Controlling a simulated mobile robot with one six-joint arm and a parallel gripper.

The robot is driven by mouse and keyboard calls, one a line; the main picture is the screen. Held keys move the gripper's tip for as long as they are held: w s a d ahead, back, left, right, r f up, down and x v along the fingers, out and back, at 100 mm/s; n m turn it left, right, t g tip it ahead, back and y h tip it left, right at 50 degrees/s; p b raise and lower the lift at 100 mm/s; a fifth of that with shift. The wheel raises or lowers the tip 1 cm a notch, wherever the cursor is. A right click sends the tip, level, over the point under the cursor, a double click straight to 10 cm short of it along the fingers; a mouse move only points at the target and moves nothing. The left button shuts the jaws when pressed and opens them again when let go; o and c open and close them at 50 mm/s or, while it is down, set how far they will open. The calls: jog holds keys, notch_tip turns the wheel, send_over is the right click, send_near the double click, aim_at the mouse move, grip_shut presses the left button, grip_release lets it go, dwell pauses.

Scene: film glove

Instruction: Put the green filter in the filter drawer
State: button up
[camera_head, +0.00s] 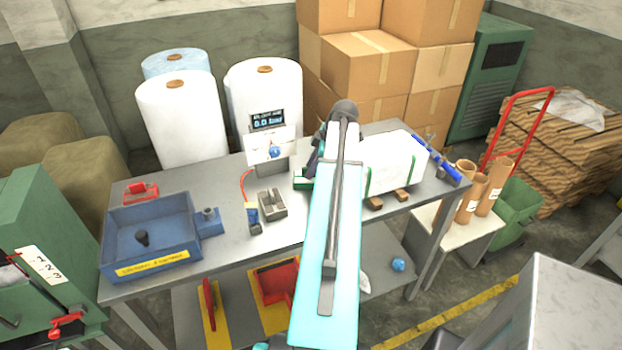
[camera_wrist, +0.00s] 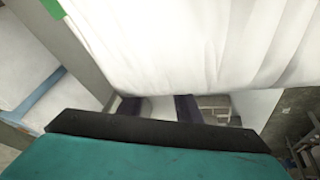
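My gripper shows in the wrist view (camera_wrist: 160,105) as two dark fingers standing apart, with nothing visible held between them. In the head view my teal arm hides most of it at the back of the workbench (camera_head: 225,262). A white bulky body with green bands (camera_head: 393,163) lies on the bench just right of my arm. Its white folded surface (camera_wrist: 205,40) fills the top of the wrist view, close to the fingers. A small green part (camera_head: 302,184) shows left of my arm, partly hidden. I cannot tell whether it is the green filter. I cannot make out the filter drawer.
A blue tray (camera_head: 113,263) with a yellow label stands on the bench's left. A grey block-shaped holder (camera_head: 272,203) and a small display (camera_head: 267,121) stand nearer the middle. Wooden blocks (camera_head: 403,195) lie at the white body's front. Cardboard tubes (camera_head: 467,205) stand at the right.

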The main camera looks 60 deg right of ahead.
jog(key=shift+c, duration=0.2)
grip_shut()
dwell(0.3)
jog(key=shift+r, duration=0.1)
jog(key=shift+r, duration=0.45)
notch_tip(320, 180, up, 17)
jog(key=b, duration=0.4)
jog(key=shift+b, duration=0.35)
dwell(0.7)
